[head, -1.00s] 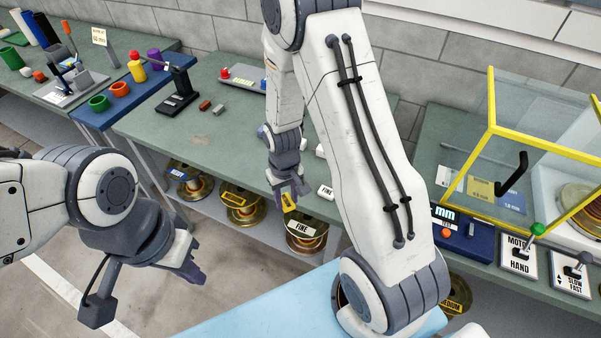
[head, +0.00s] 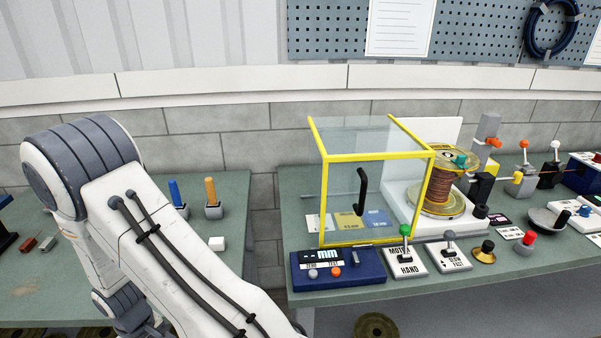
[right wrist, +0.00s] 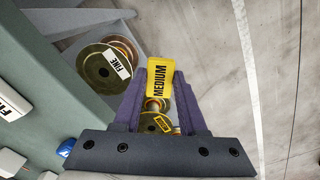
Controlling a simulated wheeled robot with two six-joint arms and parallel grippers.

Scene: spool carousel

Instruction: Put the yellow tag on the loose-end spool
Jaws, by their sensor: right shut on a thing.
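My right gripper (right wrist: 160,88) is shut on a yellow tag (right wrist: 161,78) marked MEDIUM, between its purple fingers in the right wrist view. A copper spool with a white FINE label (right wrist: 106,64) sits on a lower shelf to the left of the tag. Another spool (right wrist: 154,106) with a yellow label shows past the fingers, partly hidden by the tag and gripper. I cannot tell which spool has the loose end. My left gripper is out of view.
The guard (head: 321,200) with a black handle stands on the right bench. A blue gauge box (head: 338,267), lever panels (head: 408,261) and knobs line its front. A gap separates the two benches. Another spool (head: 376,327) shows below the right bench.

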